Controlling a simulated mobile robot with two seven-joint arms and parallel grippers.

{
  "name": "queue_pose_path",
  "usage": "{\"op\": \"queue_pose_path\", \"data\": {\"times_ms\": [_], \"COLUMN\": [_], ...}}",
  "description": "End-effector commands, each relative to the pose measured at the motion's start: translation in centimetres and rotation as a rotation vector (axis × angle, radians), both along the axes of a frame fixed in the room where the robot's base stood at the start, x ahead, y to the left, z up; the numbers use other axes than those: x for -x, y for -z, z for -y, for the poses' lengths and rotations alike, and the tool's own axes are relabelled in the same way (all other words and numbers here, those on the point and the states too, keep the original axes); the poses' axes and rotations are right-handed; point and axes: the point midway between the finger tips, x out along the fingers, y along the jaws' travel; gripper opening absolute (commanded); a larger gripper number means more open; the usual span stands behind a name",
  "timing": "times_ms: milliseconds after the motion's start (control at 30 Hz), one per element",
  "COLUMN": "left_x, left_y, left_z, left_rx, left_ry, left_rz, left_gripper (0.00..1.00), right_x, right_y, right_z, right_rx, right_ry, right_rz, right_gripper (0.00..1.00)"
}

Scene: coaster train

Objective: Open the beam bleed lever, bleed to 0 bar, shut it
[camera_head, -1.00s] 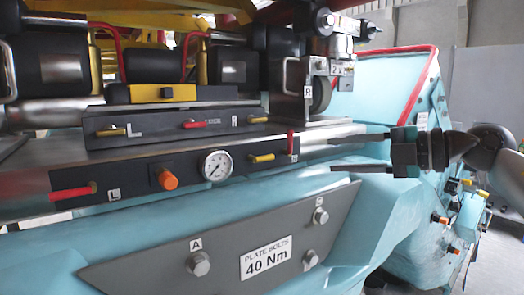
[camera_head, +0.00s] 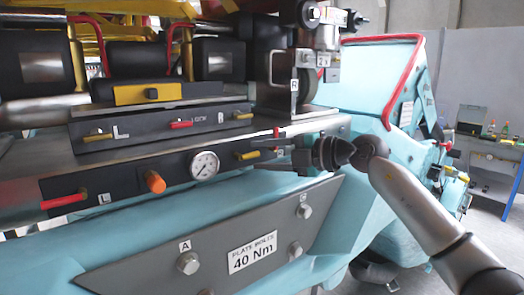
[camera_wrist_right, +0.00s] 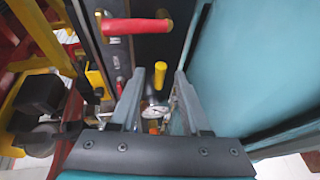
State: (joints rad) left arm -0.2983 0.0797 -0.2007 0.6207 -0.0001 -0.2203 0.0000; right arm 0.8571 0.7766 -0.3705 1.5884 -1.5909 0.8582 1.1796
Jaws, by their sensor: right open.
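The black beam panel (camera_head: 120,184) carries a round white gauge (camera_head: 204,166), its reading too small to tell. To the gauge's right is a short yellow lever (camera_head: 247,156). It also shows in the right wrist view (camera_wrist_right: 160,75), lined up between my fingertips. My right gripper (camera_head: 262,157) is open at the panel's right end, close to the yellow lever. Whether it touches the lever I cannot tell. The red lever at the panel's right end is partly hidden by my gripper; the wrist view shows a red handle (camera_wrist_right: 137,26). My left gripper is out of view.
An orange knob (camera_head: 155,183) and a red lever (camera_head: 63,201) sit left of the gauge. A second panel with yellow and red levers (camera_head: 181,124) stands above. A grey bolted plate (camera_head: 130,262) is below. A blue workbench (camera_head: 492,165) stands at the far right.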

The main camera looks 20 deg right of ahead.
Motion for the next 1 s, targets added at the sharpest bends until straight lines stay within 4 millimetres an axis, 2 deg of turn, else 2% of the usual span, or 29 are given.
{"op": "queue_pose_path", "data": {"times_ms": [400, 800, 1000], "left_x": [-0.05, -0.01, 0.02], "left_y": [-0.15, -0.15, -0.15], "left_z": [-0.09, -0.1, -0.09], "left_rx": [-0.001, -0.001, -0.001], "left_ry": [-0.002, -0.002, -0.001], "left_rz": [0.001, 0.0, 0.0], "left_gripper": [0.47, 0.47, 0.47], "right_x": [-0.5, -0.47, -0.46], "right_y": [0.15, 0.15, 0.15], "right_z": [-0.44, -0.43, -0.42], "right_rx": [0.0, 0.0, 0.0], "right_ry": [0.001, 0.001, 0.001], "right_rz": [0.0, 0.0, 0.0], "right_gripper": [0.45, 0.0, 0.0]}}
